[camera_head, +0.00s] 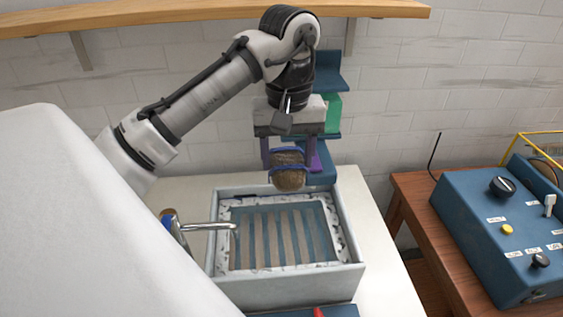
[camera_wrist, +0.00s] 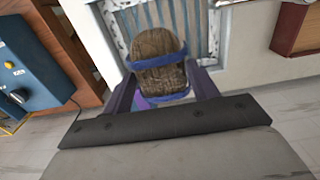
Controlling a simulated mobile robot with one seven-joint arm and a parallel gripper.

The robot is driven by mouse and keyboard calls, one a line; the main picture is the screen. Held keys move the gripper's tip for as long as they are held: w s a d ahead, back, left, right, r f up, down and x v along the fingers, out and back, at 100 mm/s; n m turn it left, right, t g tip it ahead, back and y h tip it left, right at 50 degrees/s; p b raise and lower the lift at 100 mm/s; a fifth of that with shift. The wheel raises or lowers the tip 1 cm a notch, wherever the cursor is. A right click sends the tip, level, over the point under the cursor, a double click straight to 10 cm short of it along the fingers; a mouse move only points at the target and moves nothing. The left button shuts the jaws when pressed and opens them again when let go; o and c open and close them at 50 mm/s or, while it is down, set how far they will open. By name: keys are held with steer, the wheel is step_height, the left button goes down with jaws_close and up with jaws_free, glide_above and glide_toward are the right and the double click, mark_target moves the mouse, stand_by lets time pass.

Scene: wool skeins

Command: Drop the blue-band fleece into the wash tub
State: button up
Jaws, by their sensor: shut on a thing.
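The blue-band fleece (camera_head: 289,178) is a brown, rounded bundle with blue bands. My gripper (camera_head: 288,152) is shut on it, with one purple finger on each side. In the head view the fleece hangs above the far edge of the wash tub. It also fills the middle of the wrist view (camera_wrist: 156,48), between the fingers (camera_wrist: 160,85). The wash tub (camera_head: 290,282) is a pale grey rectangular basin on the white counter, with a slatted, bluish inside. The wrist view shows part of the tub (camera_wrist: 113,30) beyond the fleece.
A metal tap (camera_head: 207,227) reaches over the tub's left side. A blue rack (camera_head: 327,72) with green and purple things stands behind my gripper. A blue control box (camera_head: 500,235) sits on a wooden table (camera_head: 405,187) at right. A wooden shelf (camera_head: 180,17) runs along the wall above.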

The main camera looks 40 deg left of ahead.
step_height(320, 180, down, 6)
steer(key=b, duration=0.4)
steer(key=o, duration=1)
steer(key=shift+r, duration=0.1)
steer(key=shift+r+p, duration=0.5)
steer(key=shift+r, duration=0.1)
step_height(320, 180, up, 13)
steer(key=p, duration=0.3)
steer(key=shift+f, duration=0.2)
steer(key=shift+s+d+f, duration=0.1)
steer(key=shift+s+f, duration=0.05)
